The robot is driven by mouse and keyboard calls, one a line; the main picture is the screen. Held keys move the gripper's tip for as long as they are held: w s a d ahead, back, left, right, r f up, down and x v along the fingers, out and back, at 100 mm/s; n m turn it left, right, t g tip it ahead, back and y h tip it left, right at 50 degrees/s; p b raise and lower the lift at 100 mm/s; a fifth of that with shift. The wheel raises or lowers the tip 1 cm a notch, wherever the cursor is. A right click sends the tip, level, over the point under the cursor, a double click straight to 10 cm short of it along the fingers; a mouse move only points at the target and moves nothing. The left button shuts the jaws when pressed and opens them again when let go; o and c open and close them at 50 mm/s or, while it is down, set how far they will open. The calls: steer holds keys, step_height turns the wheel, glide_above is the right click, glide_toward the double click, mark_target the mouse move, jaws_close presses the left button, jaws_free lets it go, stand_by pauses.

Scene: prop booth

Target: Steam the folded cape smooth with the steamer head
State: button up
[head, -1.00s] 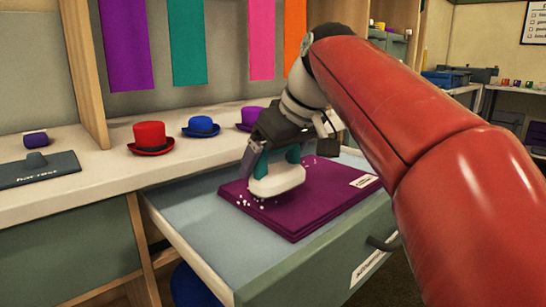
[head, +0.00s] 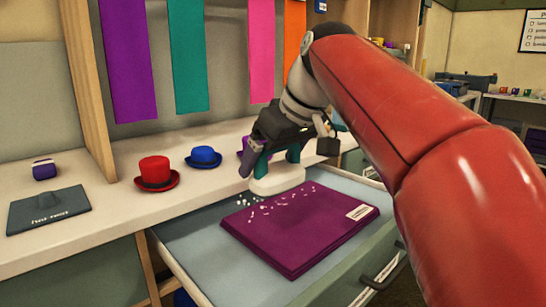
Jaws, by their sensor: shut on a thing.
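The folded purple cape (head: 300,233) lies flat in the open drawer (head: 200,262), with a white label near its right corner. Small white puffs dot its far edge and far left corner. My gripper (head: 277,160) is shut on the steamer head (head: 277,181), which has a white sole and a teal handle. The steamer head is at the cape's far left edge, near the drawer's back. I cannot tell whether its sole touches anything. My gripper hides part of the handle.
On the counter (head: 100,228) stand a red hat (head: 156,172), a blue hat (head: 203,156) and a mostly hidden purple hat. A dark heat rest (head: 48,209) and a small purple block (head: 45,169) lie at left. Coloured cloth strips hang behind.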

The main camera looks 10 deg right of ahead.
step_height(320, 180, up, 8)
steer(key=p, duration=0.6)
steer(key=shift+f, duration=0.35)
